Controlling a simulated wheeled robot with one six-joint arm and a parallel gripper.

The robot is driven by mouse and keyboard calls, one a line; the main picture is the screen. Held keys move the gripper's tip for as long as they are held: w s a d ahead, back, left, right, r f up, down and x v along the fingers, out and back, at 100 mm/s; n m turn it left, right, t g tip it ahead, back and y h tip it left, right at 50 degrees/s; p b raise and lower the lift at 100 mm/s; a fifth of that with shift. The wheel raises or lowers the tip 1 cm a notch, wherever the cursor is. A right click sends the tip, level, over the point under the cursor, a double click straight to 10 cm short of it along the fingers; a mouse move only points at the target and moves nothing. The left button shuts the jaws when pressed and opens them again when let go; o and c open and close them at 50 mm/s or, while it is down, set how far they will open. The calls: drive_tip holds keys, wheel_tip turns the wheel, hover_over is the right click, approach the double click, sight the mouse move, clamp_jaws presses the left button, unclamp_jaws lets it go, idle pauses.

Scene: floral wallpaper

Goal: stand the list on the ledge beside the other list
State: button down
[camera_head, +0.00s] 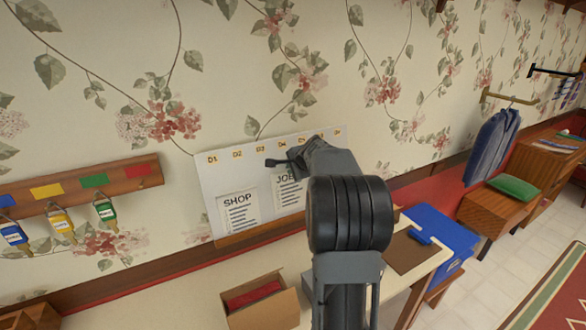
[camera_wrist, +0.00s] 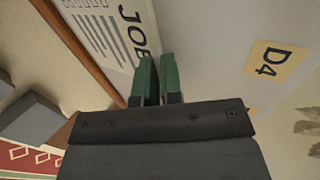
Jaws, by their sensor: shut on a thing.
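The JOBS list (camera_head: 289,193) is a white sheet with black print, upright in front of the white board, to the right of the SHOP list (camera_head: 238,212). My arm hides its right part. My gripper's green fingertips (camera_wrist: 158,78) are shut on the top edge of the JOBS list, which also shows in the wrist view (camera_wrist: 103,30). The SHOP list stands on the wooden ledge (camera_head: 262,232) under the board's D1 and D2 labels. The ledge shows as a brown strip in the wrist view (camera_wrist: 80,50). I cannot tell whether the JOBS list's bottom touches it.
The white board (camera_head: 207,185) carries several yellow D labels; D4 (camera_wrist: 268,62) is close to my fingers. An open cardboard box (camera_head: 265,310) with a red thing inside stands below. A key rack (camera_head: 90,185) hangs left. A blue bin (camera_head: 445,235) stands right.

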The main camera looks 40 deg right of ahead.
drive_tip(key=shift+f+b, duration=0.3)
drive_tip(key=shift+b, duration=0.05)
drive_tip(key=shift+s+a+f+b, duration=0.1)
drive_tip(key=shift+s+f+b, duration=0.05)
drive_tip(key=shift+f+b, duration=0.45)
drive_tip(key=shift+s+f+b, duration=0.15)
drive_tip(key=shift+f+b, duration=0.3)
drive_tip(key=shift+b, duration=0.15)
drive_tip(key=c, duration=1.2)
unclamp_jaws()
drive_tip(key=shift+r, duration=0.1)
drive_tip(key=b+v, duration=0.2)
drive_tip(key=v, duration=1.1)
drive_tip(key=shift+s+r, duration=0.25)
drive_tip(key=shift+s, duration=0.05)
